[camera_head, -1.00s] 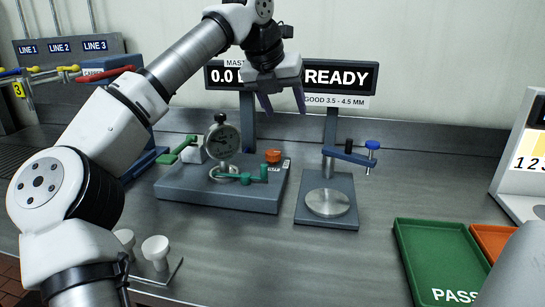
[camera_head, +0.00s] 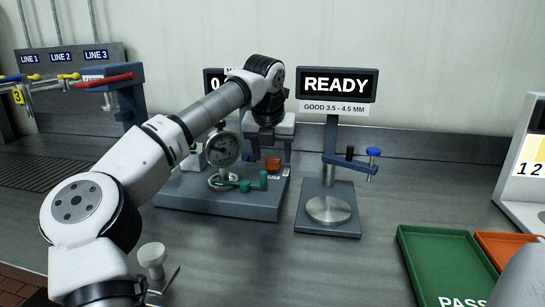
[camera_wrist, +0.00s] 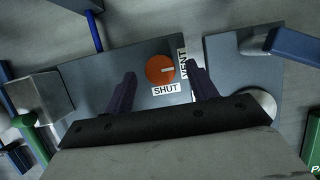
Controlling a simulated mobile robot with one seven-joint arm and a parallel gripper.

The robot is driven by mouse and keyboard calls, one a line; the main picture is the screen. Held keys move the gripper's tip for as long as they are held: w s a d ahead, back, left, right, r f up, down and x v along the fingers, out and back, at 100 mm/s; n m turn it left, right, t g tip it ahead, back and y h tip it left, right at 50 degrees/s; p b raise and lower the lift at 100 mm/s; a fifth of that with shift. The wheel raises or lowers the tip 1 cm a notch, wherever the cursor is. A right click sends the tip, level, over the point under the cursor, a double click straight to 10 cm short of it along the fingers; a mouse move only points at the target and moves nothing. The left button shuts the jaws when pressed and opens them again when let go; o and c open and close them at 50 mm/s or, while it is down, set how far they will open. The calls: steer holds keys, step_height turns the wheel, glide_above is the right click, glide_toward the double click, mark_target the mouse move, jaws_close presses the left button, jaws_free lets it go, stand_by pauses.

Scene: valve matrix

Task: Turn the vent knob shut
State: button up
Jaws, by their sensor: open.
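The orange vent knob (camera_wrist: 160,69) is round, with a pale pointer line pointing right toward the VENT label (camera_wrist: 183,65). The SHUT label (camera_wrist: 166,88) lies just below it in the wrist view. In the head view the knob (camera_head: 272,164) sits on the grey gauge base (camera_head: 215,203), toward its back right. My gripper (camera_wrist: 161,73) is open, its two dark fingers pointing down on either side of the knob in the wrist view, with gaps on both sides. In the head view my gripper (camera_head: 271,151) is over the knob; its exact height is hard to tell.
A dial gauge (camera_head: 222,149) and a green lever (camera_head: 243,184) stand left of the knob. A blue-armed stand (camera_head: 329,213) is to the right. The READY display (camera_head: 338,85) stands behind. A green tray (camera_head: 409,258) lies at front right.

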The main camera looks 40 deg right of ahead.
steer(key=shift+w+d+f, duration=0.15)
steer(key=shift+d+f, duration=0.05)
steer(key=shift+f, duration=0.4)
steer(key=c, duration=1)
